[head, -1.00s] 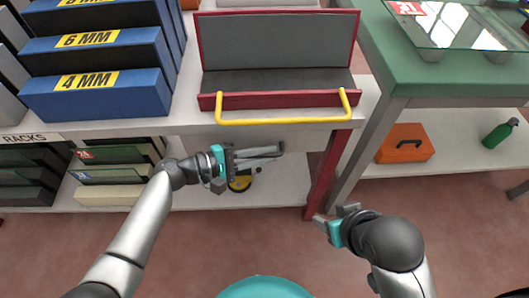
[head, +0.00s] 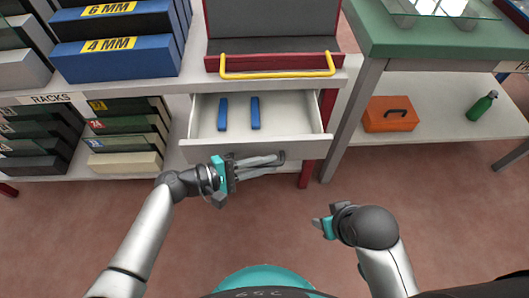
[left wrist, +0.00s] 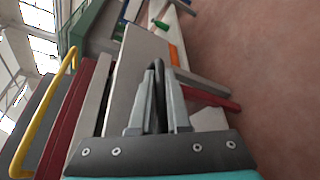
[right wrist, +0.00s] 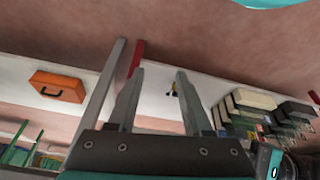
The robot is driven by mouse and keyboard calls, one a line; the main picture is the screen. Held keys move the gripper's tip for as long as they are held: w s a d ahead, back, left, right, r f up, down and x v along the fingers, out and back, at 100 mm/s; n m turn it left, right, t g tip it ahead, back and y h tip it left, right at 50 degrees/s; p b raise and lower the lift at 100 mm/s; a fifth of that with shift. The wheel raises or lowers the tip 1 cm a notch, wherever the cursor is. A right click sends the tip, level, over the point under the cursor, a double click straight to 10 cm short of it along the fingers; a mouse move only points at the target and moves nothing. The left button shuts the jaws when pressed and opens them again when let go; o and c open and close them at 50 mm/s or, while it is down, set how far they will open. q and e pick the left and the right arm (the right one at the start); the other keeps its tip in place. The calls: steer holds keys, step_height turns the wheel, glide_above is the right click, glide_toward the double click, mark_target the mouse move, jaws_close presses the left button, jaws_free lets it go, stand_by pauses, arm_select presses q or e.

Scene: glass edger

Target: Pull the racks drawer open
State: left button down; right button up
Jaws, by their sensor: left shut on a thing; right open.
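The racks drawer (head: 290,110) stands pulled out from under the white bench, with a pale inside holding two blue blocks (head: 255,112). Its white front (head: 300,149) faces me, and the front also shows in the left wrist view (left wrist: 128,70). My left gripper (head: 280,158) is at the drawer front, and its fingers are shut on a dark handle (left wrist: 158,95) in the left wrist view. My right gripper (head: 325,222) is open and empty, low and to the right, away from the drawer; its spread fingers show in the right wrist view (right wrist: 155,100).
A red tray with a yellow handle (head: 280,72) sits on the bench above. A shelf labelled RACKS (head: 50,99) is at left. A green table (head: 420,42) stands at right, with an orange case (head: 388,114) and green bottle (head: 482,106) below. The floor in front is clear.

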arm_select(q)
steer(key=shift+s+p, duration=0.85)
steer(key=shift+s, duration=2.05)
arm_select(e)
steer(key=shift+g, duration=0.4)
steer(key=shift+s+f, duration=0.3)
steer(key=shift+f, duration=0.4)
steer(key=shift+s+f, duration=0.25)
steer(key=shift+f, duration=0.45)
steer(key=shift+s+f, duration=0.3)
steer(key=shift+f, duration=0.4)
arm_select(q)
steer(key=c, duration=1.2)
jaws_free()
steer(key=shift+o, duration=0.2)
steer(key=shift+a, duration=0.1)
steer(key=p+v, duration=0.3)
steer(key=v, duration=1.2)
arm_select(e)
steer(key=s+f+g, duration=0.1)
steer(key=s+f, duration=0.2)
steer(key=f, duration=0.3)
steer(key=shift+s+d+f, duration=0.2)
steer(key=shift+d, duration=0.25)
arm_select(q)
steer(key=shift+s, duration=0.15)
